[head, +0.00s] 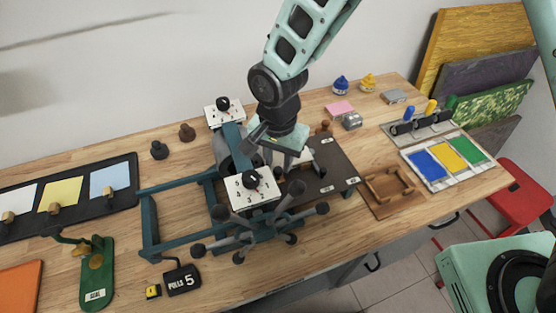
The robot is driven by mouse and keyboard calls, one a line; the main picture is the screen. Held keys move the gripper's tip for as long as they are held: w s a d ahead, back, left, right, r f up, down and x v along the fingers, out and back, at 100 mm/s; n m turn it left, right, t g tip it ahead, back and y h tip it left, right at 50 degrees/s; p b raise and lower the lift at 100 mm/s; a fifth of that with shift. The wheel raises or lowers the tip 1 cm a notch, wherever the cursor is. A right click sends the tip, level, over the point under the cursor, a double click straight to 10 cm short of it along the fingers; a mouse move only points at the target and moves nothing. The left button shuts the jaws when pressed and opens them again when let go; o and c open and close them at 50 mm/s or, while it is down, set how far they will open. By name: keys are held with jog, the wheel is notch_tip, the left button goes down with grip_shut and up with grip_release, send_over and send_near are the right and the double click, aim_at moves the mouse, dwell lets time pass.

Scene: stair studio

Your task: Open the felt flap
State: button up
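A press with a teal frame (180,231) and a star-shaped hand wheel (265,226) stands at the middle of the wooden table. A dark grey flat panel (338,172) with small white labels lies at the press's right side; I cannot tell whether this is the felt flap or the press bed. A grey rounded piece (222,152) shows near the rollers. My gripper (286,164) points down over the press, between its two white-topped posts, beside the panel's left part. Its fingertips are partly hidden by the near post, so their opening and any contact are unclear.
The white dial plate (252,190) stands close in front of my gripper, the rear plate (223,112) behind left. A brown wooden frame (389,187) and colour tray (447,160) lie right. A "PULLS 5" counter (182,280) and green stamp (97,272) stand front left.

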jog(key=shift+f, duration=1.2)
grip_shut()
jog(key=shift+r, duration=0.1)
